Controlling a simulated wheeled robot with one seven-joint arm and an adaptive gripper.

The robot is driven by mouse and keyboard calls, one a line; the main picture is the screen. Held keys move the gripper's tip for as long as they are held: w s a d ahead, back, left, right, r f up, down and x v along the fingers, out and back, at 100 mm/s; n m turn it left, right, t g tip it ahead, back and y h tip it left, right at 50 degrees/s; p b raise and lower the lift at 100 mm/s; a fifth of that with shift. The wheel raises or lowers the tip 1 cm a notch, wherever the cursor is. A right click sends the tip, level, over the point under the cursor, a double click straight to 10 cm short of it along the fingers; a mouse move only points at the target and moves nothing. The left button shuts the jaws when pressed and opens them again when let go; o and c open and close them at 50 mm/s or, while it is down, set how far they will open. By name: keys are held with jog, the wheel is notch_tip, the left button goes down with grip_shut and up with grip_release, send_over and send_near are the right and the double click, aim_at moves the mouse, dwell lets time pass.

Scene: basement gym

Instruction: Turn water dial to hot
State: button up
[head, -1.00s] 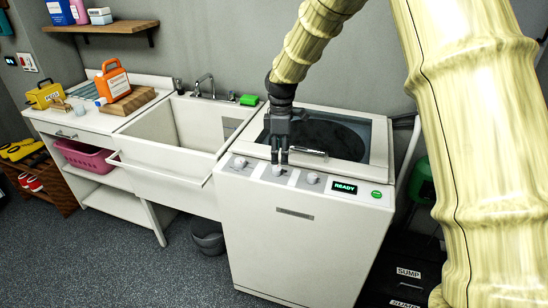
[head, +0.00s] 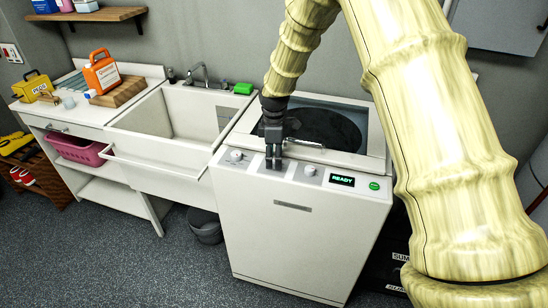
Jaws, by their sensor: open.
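The white top-loading washer (head: 296,238) stands right of the sink, with a row of dials on its sloped front panel. The left dial (head: 236,155) and the right dial (head: 310,170) show plainly. The middle dial is mostly hidden behind my gripper. Dial labels are too small to read, so I cannot tell which one is the water dial or its setting. My dark gripper (head: 273,164) points down at the middle dial, fingers open on either side of its place. I cannot tell whether they touch it. The display (head: 342,180) reads READY.
A green button (head: 374,186) is right of the display. The washer lid with its handle (head: 304,143) is shut behind my gripper. The sink (head: 160,135), a green sponge (head: 243,88) and an orange jug (head: 101,74) are left. The floor in front is clear.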

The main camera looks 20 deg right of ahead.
jog(key=shift+w+f, duration=0.15)
jog(key=shift+f, duration=0.8)
jog(key=c, duration=1)
